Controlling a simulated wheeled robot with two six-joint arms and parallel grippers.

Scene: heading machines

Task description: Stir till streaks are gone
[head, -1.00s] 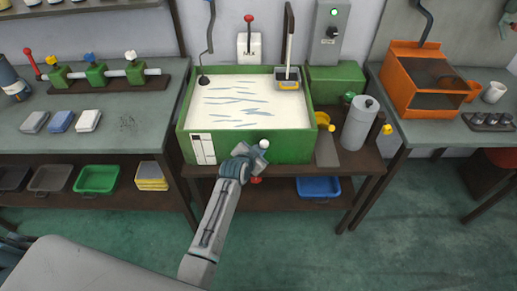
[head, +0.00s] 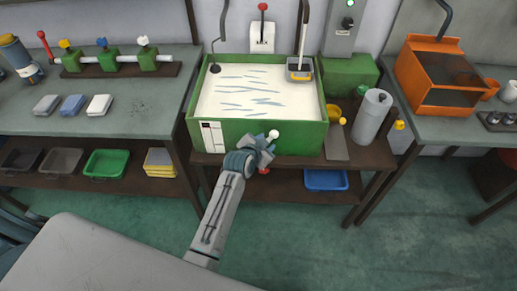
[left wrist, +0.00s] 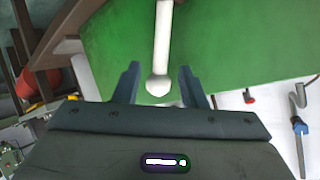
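A green tank (head: 260,137) holds white liquid (head: 235,92) with several blue-grey streaks across its surface. A white ball knob (head: 273,133) stands at the tank's front wall; in the left wrist view the knob (left wrist: 158,86) ends a white rod. My left gripper (head: 265,145) is at the tank front. Its fingers (left wrist: 160,88) are open, one on each side of the knob, with gaps showing. A box marked MIX (head: 262,40) with a red-knobbed lever (head: 263,8) stands behind the tank. My right gripper is not in view.
A grey-yellow head on a pole (head: 299,72) is at the tank's back right; a thin rod (head: 215,67) enters at the back left. A grey cylinder (head: 371,117) stands right of the tank. A blue tray (head: 326,180) lies below. Green floor is open in front.

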